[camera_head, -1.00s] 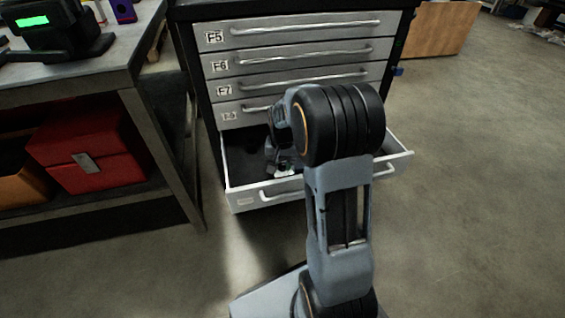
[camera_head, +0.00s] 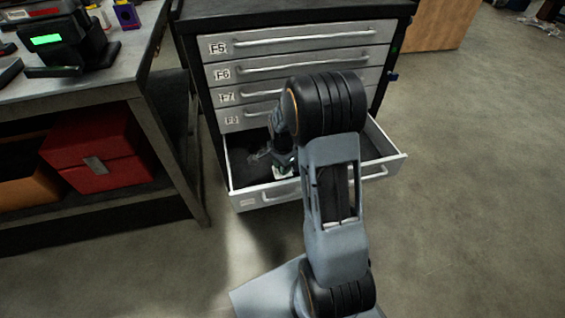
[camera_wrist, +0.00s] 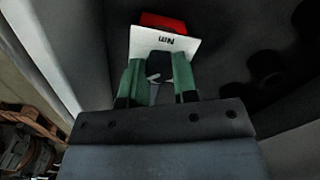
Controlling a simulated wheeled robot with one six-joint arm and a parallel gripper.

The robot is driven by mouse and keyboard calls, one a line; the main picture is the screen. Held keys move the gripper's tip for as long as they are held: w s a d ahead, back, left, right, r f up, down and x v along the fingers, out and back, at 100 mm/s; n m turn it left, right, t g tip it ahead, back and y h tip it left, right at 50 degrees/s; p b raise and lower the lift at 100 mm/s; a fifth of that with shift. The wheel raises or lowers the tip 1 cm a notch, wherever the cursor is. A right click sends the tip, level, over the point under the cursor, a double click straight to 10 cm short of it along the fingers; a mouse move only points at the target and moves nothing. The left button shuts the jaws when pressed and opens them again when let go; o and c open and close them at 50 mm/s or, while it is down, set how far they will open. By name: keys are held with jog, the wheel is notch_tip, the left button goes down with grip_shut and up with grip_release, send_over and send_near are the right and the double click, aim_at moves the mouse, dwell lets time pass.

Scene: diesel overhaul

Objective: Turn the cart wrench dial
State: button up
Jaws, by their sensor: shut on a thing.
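In the wrist view my gripper (camera_wrist: 158,78) has its two green fingers shut on a small grey part, which I take to be the wrench dial (camera_wrist: 157,73); the fingers hide most of it. Just beyond the fingertips is a white plate (camera_wrist: 165,42) marked "Nm", with a red piece (camera_wrist: 163,21) behind it. In the head view my gripper (camera_head: 284,171) reaches down into the open bottom drawer (camera_head: 268,196) of the cart, and my own arm hides part of it.
The cart's upper drawers (camera_head: 300,40) are closed, with bar handles. The floor (camera_head: 470,190) at right is clear.

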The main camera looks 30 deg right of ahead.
jog(key=shift+m+p, duration=0.4)
jog(key=shift+m, duration=0.6)
jog(key=o, duration=0.9)
jog(key=shift+o, duration=0.2)
notch_tip(320, 180, up, 14)
jog(key=p, duration=0.4)
jog(key=shift+f, duration=0.1)
